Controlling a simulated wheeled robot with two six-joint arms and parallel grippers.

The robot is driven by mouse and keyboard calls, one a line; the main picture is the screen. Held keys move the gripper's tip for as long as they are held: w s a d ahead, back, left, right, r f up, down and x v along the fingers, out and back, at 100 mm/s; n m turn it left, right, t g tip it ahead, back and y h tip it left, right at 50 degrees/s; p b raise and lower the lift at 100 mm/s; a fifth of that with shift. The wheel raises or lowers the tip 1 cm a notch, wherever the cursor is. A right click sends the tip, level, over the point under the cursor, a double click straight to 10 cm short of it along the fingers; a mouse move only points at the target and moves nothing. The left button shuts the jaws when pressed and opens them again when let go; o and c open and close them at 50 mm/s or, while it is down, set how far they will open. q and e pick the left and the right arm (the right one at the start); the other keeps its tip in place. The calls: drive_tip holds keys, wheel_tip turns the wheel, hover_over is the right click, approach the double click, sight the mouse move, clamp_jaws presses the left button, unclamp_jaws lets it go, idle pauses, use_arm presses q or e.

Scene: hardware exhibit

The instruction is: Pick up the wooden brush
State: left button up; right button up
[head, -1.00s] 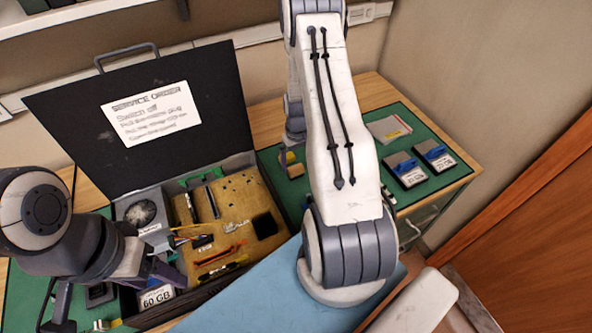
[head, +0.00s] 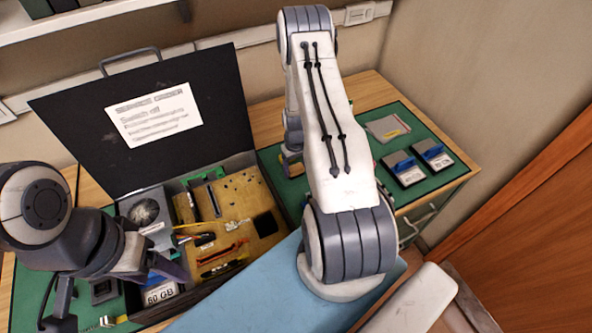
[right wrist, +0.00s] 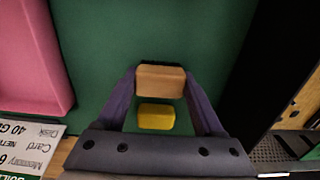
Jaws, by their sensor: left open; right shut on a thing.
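The wooden brush (right wrist: 160,80) shows in the right wrist view as a tan wooden block between my right fingertips. My right gripper (right wrist: 160,88) is shut on it, a finger at each side, over the green mat. A yellow piece (right wrist: 156,117) sits between the fingers, nearer the palm; I cannot tell whether it belongs to the brush. In the head view my right gripper (head: 291,162) is small and partly behind my own arm, so the brush is hardly visible there. My left gripper (head: 118,286) is open, low at the left over the case's front-left corner.
An open black case (head: 75,125) with a circuit board (head: 240,200) stands left of the right arm. Boxed drives (head: 405,172) lie on the green mat (head: 385,130) at right. In the right wrist view a pink object (right wrist: 30,60) and a printed card (right wrist: 28,145) are left of the gripper.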

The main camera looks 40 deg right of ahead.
drive_tip(key=shift+r, duration=0.1)
drive_tip(key=shift+r+b, duration=0.3)
drive_tip(key=shift+r, duration=0.1)
drive_tip(key=r, duration=0.1)
drive_tip(key=r+b, duration=0.1)
drive_tip(key=r, duration=0.1)
drive_tip(key=shift+s+d+r+b, duration=0.2)
drive_tip(key=shift+s+d+b, duration=0.05)
drive_tip(key=shift+s+b, duration=0.1)
drive_tip(key=s+d+r+b, duration=0.2)
drive_tip(key=s+r, duration=0.4)
drive_tip(key=s, duration=0.4)
drive_tip(key=shift+s+d+r+b, duration=0.15)
drive_tip(key=shift+d+r+b, duration=0.2)
drive_tip(key=shift+d, duration=0.45)
